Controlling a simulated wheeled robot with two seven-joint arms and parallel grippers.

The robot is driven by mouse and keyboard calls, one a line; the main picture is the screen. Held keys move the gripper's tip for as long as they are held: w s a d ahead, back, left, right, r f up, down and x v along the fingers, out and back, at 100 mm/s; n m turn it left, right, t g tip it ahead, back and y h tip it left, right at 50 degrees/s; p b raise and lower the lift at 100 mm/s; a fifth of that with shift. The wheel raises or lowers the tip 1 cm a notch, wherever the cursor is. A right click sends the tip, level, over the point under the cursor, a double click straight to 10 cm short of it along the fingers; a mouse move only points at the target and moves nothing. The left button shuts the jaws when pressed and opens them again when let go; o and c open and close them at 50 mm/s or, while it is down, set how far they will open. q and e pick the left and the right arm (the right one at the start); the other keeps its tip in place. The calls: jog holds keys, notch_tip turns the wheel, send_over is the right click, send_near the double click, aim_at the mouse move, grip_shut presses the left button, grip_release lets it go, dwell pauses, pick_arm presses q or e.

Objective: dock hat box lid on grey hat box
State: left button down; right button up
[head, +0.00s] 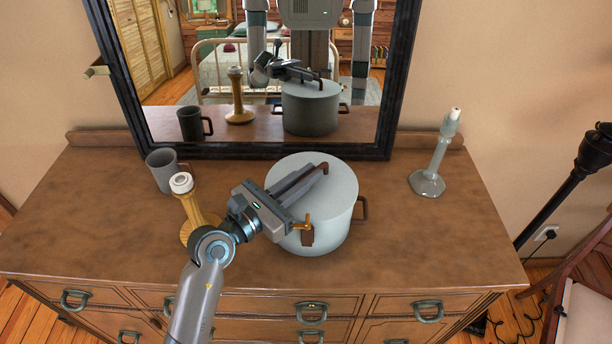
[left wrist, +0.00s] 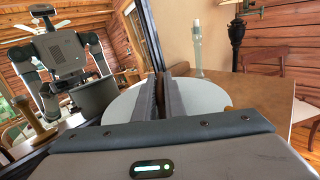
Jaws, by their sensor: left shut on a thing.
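The grey hat box (head: 328,236) stands upright on the dresser, with a brown handle (head: 361,209) on its right side. The pale grey round hat box lid (head: 338,190) lies over its top, looking level and roughly centred; I cannot tell whether a small gap is left under it. My left gripper (head: 318,172) reaches across the lid and is shut on its brown grip, partly hidden by the fingers. In the left wrist view the lid (left wrist: 205,97) spreads on both sides of the closed fingers (left wrist: 161,92). My right gripper is not in view.
A wooden candlestick (head: 190,207) stands close beside my left arm, with a grey mug (head: 161,171) behind it. A glass candlestick (head: 432,165) stands at the right. The mirror (head: 250,151) rises behind the box. The dresser top (head: 420,240) is clear at front right.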

pick_arm(q)
jog(key=shift+s+d+f, duration=0.1)
jog(key=shift+s+f, duration=0.05)
jog(key=shift+f, duration=0.45)
jog(key=c, duration=2.1)
grip_release()
jog(key=shift+w+d+r, duration=0.1)
jog(key=shift+w, duration=0.1)
jog(key=shift+s+r, duration=0.1)
jog(key=shift+v, duration=1.4)
jog(key=shift+p+v, duration=0.3)
jog(key=shift+v, duration=2.4)
jog(key=shift+r+v, duration=0.2)
jog(key=shift+v, duration=1.25)
